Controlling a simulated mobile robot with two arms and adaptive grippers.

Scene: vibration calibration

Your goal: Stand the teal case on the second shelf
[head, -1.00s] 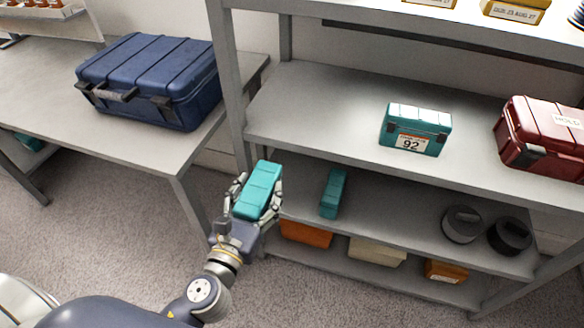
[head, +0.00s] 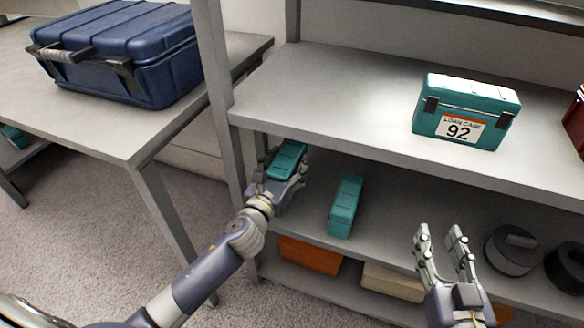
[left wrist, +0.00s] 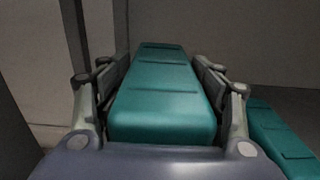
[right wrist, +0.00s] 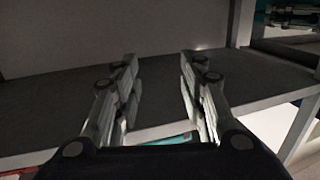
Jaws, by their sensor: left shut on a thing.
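My left gripper (head: 282,173) is shut on a teal case (head: 289,152) and holds it at the left end of the shelf below the top one, partly under the upper shelf board. In the left wrist view the held teal case (left wrist: 165,95) lies between both fingers. A second teal case (head: 345,205) stands on that same shelf (head: 390,213), just right of the held one; it also shows in the left wrist view (left wrist: 280,140). A larger teal case labelled 92 (head: 465,112) sits on the shelf above. My right gripper (head: 443,240) is open and empty in front of the shelves.
Dark round objects (head: 512,248) sit at the right of the middle shelf. Orange (head: 310,256) and cream (head: 392,283) boxes are on the bottom shelf. A shelf post (head: 215,90) stands left. A blue case (head: 120,50) lies on the left table (head: 100,115).

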